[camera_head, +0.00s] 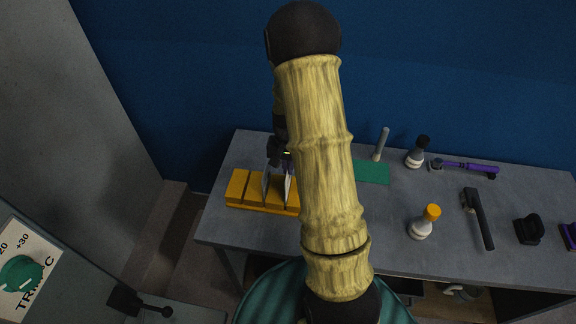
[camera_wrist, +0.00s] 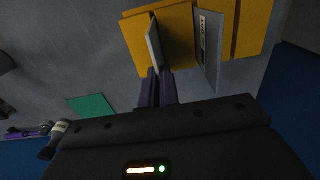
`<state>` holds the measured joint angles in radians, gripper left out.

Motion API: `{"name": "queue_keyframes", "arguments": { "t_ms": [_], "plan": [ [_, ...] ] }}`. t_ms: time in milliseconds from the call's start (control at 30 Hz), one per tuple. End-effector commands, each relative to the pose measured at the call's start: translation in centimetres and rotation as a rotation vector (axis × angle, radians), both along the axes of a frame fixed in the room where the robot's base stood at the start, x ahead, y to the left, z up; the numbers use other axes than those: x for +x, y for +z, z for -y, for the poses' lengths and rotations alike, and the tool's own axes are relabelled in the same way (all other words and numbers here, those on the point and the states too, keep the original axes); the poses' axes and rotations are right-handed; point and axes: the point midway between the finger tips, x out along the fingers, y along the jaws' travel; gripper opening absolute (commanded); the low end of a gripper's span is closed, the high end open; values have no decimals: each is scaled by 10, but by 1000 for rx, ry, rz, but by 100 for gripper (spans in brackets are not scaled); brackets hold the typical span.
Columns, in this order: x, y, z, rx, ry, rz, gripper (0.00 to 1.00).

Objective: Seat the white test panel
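A yellow slotted block (camera_head: 236,189) lies at the left end of the grey workbench; it also shows in the wrist view (camera_wrist: 178,32). Two thin pale panels stand at it. One whitish panel (camera_head: 288,188) is directly below my gripper (camera_head: 280,158); in the wrist view this panel (camera_wrist: 153,44) runs from the block to between my fingertips (camera_wrist: 158,78), which look closed on its top edge. I cannot tell how deep its lower edge sits. The other panel (camera_head: 266,186), with a dark label strip in the wrist view (camera_wrist: 208,45), stands apart beside it, clear of the fingers.
A green mat (camera_head: 373,172), a grey cylinder (camera_head: 381,144), a dark-capped bottle (camera_head: 416,154), a purple-handled tool (camera_head: 468,167), an orange-capped bottle (camera_head: 424,222) and a black-handled tool (camera_head: 478,217) occupy the bench (camera_head: 400,265) to the right. A blue wall (camera_head: 440,70) rises behind.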

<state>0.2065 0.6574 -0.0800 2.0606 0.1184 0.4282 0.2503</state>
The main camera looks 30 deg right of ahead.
Motion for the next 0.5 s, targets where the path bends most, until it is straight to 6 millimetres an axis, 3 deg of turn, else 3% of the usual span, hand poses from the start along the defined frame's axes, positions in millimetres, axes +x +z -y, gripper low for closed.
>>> {"name": "queue_keyframes", "arguments": {
  "t_ms": [500],
  "plan": [
    [0, -13, 0, 0, 0, 0, 0]
  ]
}}
